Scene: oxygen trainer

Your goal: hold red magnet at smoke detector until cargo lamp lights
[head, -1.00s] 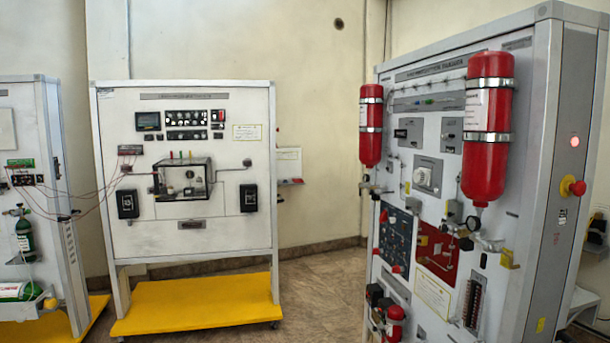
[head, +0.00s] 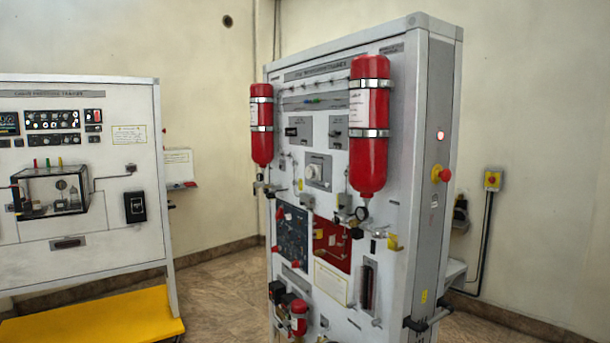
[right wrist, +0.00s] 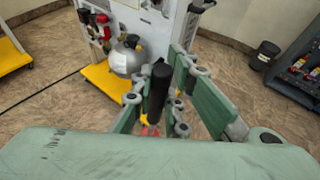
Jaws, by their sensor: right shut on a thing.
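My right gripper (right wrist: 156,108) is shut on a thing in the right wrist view. A dark upright cylinder (right wrist: 160,86) shows between its fingers, with a small red part (right wrist: 149,130) below it. I cannot tell whether this is the red magnet. In the head view, the panel at the left carries a clear box (head: 50,191) with small fittings inside, possibly including the smoke detector. No fitting can be surely told as that detector. The cargo lamp cannot be picked out. Neither gripper shows in the head view.
A tall white trainer cabinet (head: 430,150) with red bottles (head: 369,130) stands at the right. A yellow base (head: 95,318) sits under the left panel. The wrist view shows a grey tank (right wrist: 128,58), a dark bin (right wrist: 265,54) and open floor (right wrist: 225,62).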

